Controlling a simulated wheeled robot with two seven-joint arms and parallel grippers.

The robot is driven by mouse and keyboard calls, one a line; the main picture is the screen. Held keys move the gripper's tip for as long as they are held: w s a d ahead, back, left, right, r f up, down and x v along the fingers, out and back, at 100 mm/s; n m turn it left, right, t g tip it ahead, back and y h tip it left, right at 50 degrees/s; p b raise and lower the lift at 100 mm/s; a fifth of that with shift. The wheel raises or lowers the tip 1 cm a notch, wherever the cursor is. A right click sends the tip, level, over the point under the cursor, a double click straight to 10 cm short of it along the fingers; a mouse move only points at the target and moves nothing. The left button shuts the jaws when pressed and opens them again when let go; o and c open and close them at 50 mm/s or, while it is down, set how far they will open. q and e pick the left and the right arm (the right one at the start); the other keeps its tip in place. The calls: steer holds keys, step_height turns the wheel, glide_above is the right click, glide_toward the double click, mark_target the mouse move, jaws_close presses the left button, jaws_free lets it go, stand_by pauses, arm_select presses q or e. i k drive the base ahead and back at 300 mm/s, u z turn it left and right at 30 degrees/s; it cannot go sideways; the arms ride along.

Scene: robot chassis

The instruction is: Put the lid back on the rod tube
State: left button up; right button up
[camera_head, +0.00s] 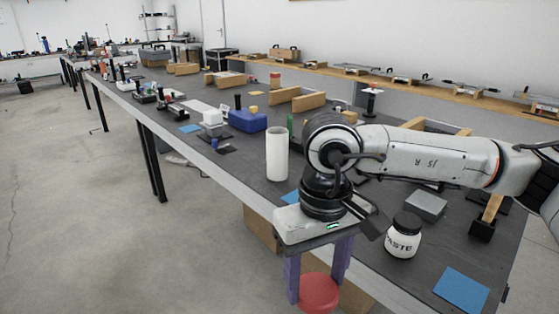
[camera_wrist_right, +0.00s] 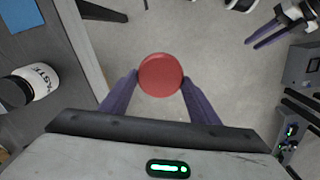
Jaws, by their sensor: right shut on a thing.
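The red round lid (camera_head: 319,293) is between the purple fingers of my right gripper (camera_head: 318,275), which is shut on it. It also shows in the wrist view (camera_wrist_right: 160,75), with a finger touching each side. The lid is held out past the table's front edge, over the floor. The rod tube, a plain white cylinder (camera_head: 277,154), stands upright on the table, behind and left of my right gripper and apart from the lid. My left gripper (camera_wrist_right: 250,44) is at the upper right of the wrist view, with a small gap between its fingers; the head view does not show it.
A white paste jar with a black cap (camera_head: 403,236) stands right of my right gripper. A grey block (camera_head: 427,205) and a blue mat (camera_head: 461,290) lie nearby. A blue case (camera_head: 247,120) and wooden pieces stand farther back.

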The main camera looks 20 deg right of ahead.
mark_target(277, 138)
steer(key=z, duration=1.1)
steer(key=i, duration=0.35)
